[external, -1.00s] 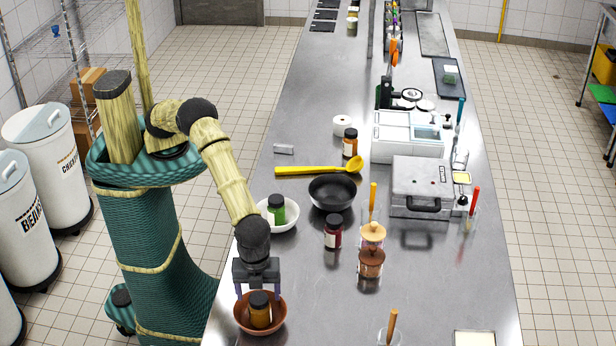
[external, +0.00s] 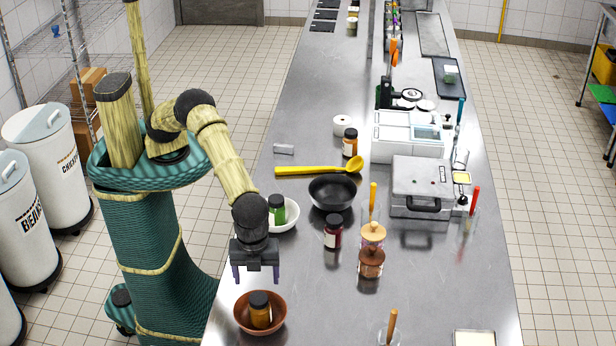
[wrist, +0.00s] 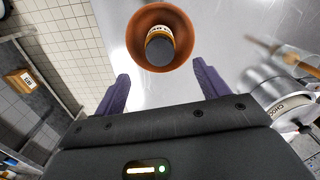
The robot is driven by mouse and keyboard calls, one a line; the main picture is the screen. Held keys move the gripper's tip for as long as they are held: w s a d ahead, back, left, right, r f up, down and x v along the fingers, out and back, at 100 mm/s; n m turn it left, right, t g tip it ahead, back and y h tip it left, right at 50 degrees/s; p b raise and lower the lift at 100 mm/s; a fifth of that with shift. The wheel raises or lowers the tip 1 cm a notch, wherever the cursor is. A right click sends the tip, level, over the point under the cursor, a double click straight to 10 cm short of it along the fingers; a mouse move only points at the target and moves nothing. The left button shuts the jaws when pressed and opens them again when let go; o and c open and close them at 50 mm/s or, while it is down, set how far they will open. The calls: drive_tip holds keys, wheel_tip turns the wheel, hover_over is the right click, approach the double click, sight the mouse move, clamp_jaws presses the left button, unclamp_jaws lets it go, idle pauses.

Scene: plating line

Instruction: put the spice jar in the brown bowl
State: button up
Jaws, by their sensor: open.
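A spice jar (external: 260,309) with a black lid and orange-brown contents stands inside the brown bowl (external: 240,322), near the front left edge of the steel counter. The wrist view shows the jar (wrist: 160,50) inside the bowl (wrist: 183,83) from above, lid towards me. My gripper (external: 256,272) is open and empty, raised above and slightly behind the bowl. Its purple fingers (wrist: 160,92) are spread wide and apart from the jar.
A white bowl (external: 291,215) holding a green jar (external: 277,208), a black pan (external: 333,193) and a dark red jar (external: 333,231) stand farther back. A yellow spoon (external: 310,170) lies behind them. Bare counter lies right of the brown bowl.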

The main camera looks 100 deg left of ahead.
drive_tip(key=w+a+r+n, duration=0.1)
drive_tip(key=w+a+n, duration=0.15)
drive_tip(key=a, duration=0.65)
drive_tip(key=w+a+r+n+t, duration=0.1)
drive_tip(key=a+r+n, duration=0.15)
drive_tip(key=a, duration=0.65)
drive_tip(key=w+a+n, duration=0.2)
drive_tip(key=a+n, duration=0.1)
drive_tip(key=a, duration=0.6)
drive_tip(key=s+a+n, duration=0.4)
drive_tip(key=s+a, duration=0.3)
drive_tip(key=a, duration=0.3)
drive_tip(key=s+a+n+t, duration=0.1)
drive_tip(key=s+a+n, duration=0.3)
drive_tip(key=s+a, duration=0.4)
drive_tip(key=a, duration=0.3)
drive_tip(key=shift+s+a+f+t, duration=0.2)
drive_tip(key=shift+a+f+t, duration=0.1)
